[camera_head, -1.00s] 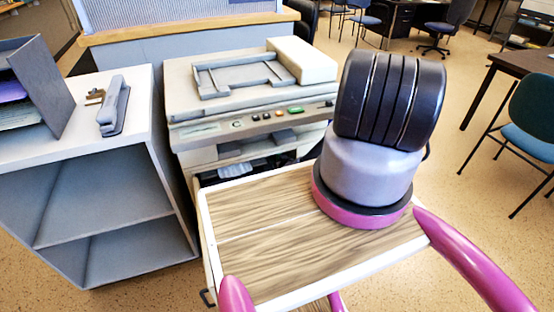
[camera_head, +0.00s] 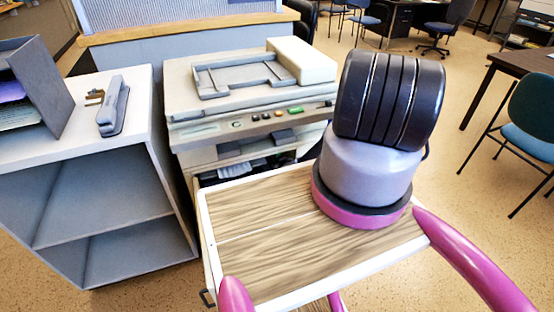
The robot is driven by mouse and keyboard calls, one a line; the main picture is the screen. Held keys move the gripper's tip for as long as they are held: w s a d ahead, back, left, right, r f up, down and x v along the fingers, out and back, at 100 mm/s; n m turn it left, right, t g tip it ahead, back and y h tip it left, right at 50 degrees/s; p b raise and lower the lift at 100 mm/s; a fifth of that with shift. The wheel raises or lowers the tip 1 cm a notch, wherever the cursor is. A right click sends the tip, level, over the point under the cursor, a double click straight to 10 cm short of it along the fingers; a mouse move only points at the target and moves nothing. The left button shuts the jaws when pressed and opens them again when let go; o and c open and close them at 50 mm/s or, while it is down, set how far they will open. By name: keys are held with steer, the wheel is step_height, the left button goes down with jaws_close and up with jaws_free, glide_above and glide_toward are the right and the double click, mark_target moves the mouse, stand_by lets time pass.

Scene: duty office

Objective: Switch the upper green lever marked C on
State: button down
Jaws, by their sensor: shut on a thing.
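A copier (camera_head: 182,106) stands in the middle, with a control panel along its front edge. On the panel, a small dark C-like mark (camera_head: 237,124) shows at the left, and a dark green piece (camera_head: 297,110) lies farther right. Small coloured buttons (camera_head: 266,115) sit between them. At this size I cannot tell which piece is the lever marked C, or its position. My gripper is not visible. My own dark and grey arm link fills the right of the view and hides part of the copier's right side.
A grey shelf unit (camera_head: 105,205) with a stapler (camera_head: 113,106) and a file holder (camera_head: 33,88) stands left of the copier. A partition (camera_head: 130,62) is behind it. A table (camera_head: 520,62) and a teal chair (camera_head: 533,115) are at the right, with open floor (camera_head: 465,195) before them.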

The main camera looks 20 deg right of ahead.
steer(key=shift+d+r+n+h, duration=0.1)
steer(key=shift+d+n+h, duration=0.2)
steer(key=shift+n, duration=0.3)
steer(key=shift+d+r+n+h, duration=0.1)
steer(key=shift+d+n+h, duration=0.1)
steer(key=shift+n+h, duration=0.3)
steer(key=c, duration=0.6)
jaws_free()
steer(key=shift+d, duration=0.1)
